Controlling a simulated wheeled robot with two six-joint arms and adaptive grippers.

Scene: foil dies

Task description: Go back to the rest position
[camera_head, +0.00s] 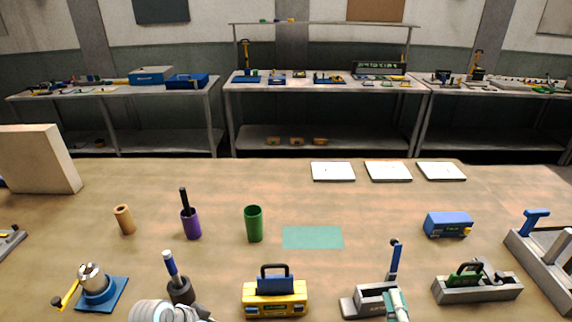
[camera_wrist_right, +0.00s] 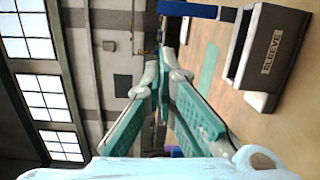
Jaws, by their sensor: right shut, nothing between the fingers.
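My right gripper (camera_head: 397,303) shows at the bottom edge of the head view, right of centre, in front of a grey fixture with a blue lever. In the right wrist view its two teal fingers (camera_wrist_right: 163,62) meet at the tips, shut with nothing between them. A grey block marked SLEEVE (camera_wrist_right: 268,52) is to the right of the fingers there, apart from them. A pale rounded part, probably of my left arm, shows at the bottom left of the head view. No left fingers show.
A yellow and blue box (camera_head: 275,297) stands front centre. The grey lever fixture (camera_head: 362,301) and a grey tray (camera_head: 478,288) stand to its right. A green cup (camera_head: 254,223), purple cup (camera_head: 192,224) and blue-based fixture (camera_head: 98,295) stand left. Bare table lies around the teal mat (camera_head: 312,237).

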